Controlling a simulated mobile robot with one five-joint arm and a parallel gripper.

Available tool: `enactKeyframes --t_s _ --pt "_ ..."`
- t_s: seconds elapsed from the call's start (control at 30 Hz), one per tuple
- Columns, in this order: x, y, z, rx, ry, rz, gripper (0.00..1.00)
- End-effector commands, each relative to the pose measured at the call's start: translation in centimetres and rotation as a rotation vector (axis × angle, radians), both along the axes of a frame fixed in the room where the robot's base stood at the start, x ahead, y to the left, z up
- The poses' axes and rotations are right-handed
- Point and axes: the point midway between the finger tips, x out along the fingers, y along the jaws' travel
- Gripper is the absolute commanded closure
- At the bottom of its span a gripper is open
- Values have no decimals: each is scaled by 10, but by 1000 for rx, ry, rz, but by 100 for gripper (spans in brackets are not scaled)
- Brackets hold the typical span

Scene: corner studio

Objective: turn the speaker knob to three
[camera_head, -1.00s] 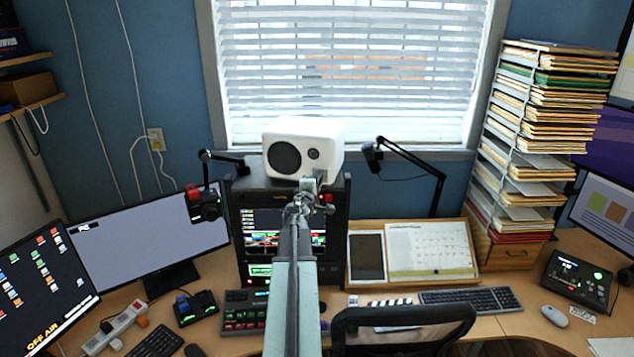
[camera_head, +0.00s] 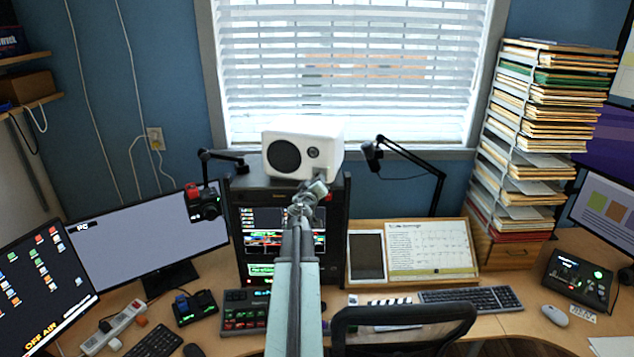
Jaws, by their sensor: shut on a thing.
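The white speaker (camera_head: 299,168) sits on top of the black rack in front of the window. Its dark round cone and a smaller round driver face me. My gripper (camera_head: 318,186) reaches up to the lower right part of the speaker's front. It is shut on the speaker knob, which the fingers hide. The gripper is tilted, leaning to the upper right. The knob's pointer and any numbers around it cannot be made out.
The black rack (camera_head: 258,193) with lit screens stands under the speaker. A boom arm (camera_head: 418,162) is to the right and a black and red camera (camera_head: 206,203) to the left. A chair back (camera_head: 402,322) stands in front of the desk.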

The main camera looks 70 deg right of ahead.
Motion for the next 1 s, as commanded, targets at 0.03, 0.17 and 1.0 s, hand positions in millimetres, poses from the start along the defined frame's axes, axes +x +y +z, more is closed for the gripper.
enactKeyframes --t_s 0.03,0.17,1.0 --pt "-2 0 -1 4 -42 -3 100" --pt "-1 0 -1 14 -159 -3 100" --pt "0 0 -1 48 -534 -1 100"
